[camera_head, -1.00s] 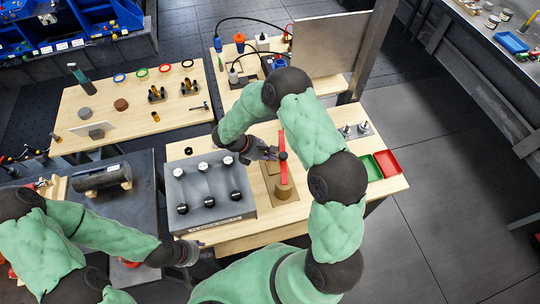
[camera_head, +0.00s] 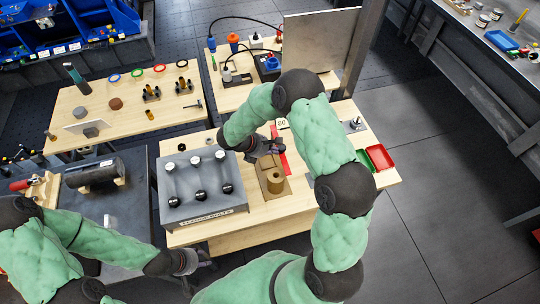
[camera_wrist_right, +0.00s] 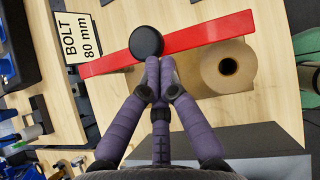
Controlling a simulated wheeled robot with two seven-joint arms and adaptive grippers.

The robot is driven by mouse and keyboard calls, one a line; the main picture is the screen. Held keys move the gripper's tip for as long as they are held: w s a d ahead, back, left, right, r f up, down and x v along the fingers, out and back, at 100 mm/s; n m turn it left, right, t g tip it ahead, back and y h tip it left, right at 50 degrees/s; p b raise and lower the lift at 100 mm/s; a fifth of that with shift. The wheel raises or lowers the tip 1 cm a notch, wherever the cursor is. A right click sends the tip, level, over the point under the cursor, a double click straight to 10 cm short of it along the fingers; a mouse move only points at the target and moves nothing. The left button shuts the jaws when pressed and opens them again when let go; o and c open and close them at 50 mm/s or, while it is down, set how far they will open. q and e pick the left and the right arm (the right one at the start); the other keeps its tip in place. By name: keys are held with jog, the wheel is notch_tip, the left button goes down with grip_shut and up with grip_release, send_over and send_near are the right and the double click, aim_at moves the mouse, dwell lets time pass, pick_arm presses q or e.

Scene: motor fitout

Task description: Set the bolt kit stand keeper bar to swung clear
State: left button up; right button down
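The bolt kit stand's red keeper bar (camera_head: 277,140) with its round black knob (camera_wrist_right: 146,42) is angled alongside a brown upright roll (camera_head: 275,180) on the stand (camera_head: 263,170). In the right wrist view the red bar (camera_wrist_right: 205,29) runs past the roll (camera_wrist_right: 228,68), whose open top and hole are uncovered. My right gripper (camera_wrist_right: 160,64) has its fingertips together right at the knob, apparently touching its side, with nothing visible between them. My left gripper (camera_head: 190,263) hangs at the lower left, off the bench; its fingers are too unclear to read.
A grey flange-bolt block (camera_head: 205,205) with several white and black knobs stands left of the stand. A "BOLT 80 mm" card (camera_wrist_right: 77,40) lies near the bar's end. Green and red trays (camera_head: 379,157) sit at the bench's right edge.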

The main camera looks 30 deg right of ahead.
jog(key=shift+s+d+f+n+t+b, duration=0.1)
jog(key=shift+s+d+n+t+b, duration=0.3)
jog(key=shift+d, duration=0.2)
jog(key=shift+s+d+n+t+b, duration=0.2)
jog(key=shift+s+d+n+b, duration=0.15)
jog(key=shift+d+n, duration=0.2)
pick_arm(q)
notch_tip(320, 180, down, 8)
jog(key=b, duration=0.6)
jog(key=shift+s+f, duration=0.2)
jog(key=shift+s, duration=0.05)
pick_arm(e)
jog(key=d+n+t+y, duration=0.1)
jog(key=d+n+t, duration=0.3)
jog(key=d, duration=0.5)
jog(key=shift+d+n+y, duration=0.3)
jog(key=shift+n, duration=0.75)
jog(key=shift+w, duration=0.1)
pick_arm(q)
jog(key=shift+s, duration=0.1)
pick_arm(e)
jog(key=shift+a, duration=0.1)
